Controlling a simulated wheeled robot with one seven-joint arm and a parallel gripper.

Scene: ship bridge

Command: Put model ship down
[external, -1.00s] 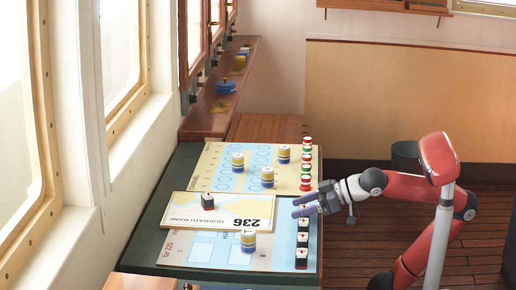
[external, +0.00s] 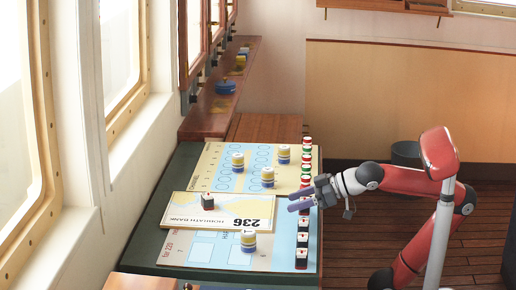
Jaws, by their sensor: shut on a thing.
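Small dark model ships with red and white tops stand in a column along the right edge of the chart table; one is the model ship (external: 302,239) below my gripper. Another model ship (external: 208,202) sits on the white and yellow card marked 236 (external: 180,226). My gripper (external: 293,203) is over the right side of the table, at the card's right edge, with its purple-grey fingers pointing left. It is shut on a model ship, mostly hidden by the fingers. I cannot tell whether that ship touches the surface.
Yellow, white and blue round pieces (external: 237,160) stand on the pale chart (external: 215,178) and one on the lower chart. Red, green and white pieces (external: 306,163) line the far right edge. A window ledge (external: 205,120) runs behind on the left.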

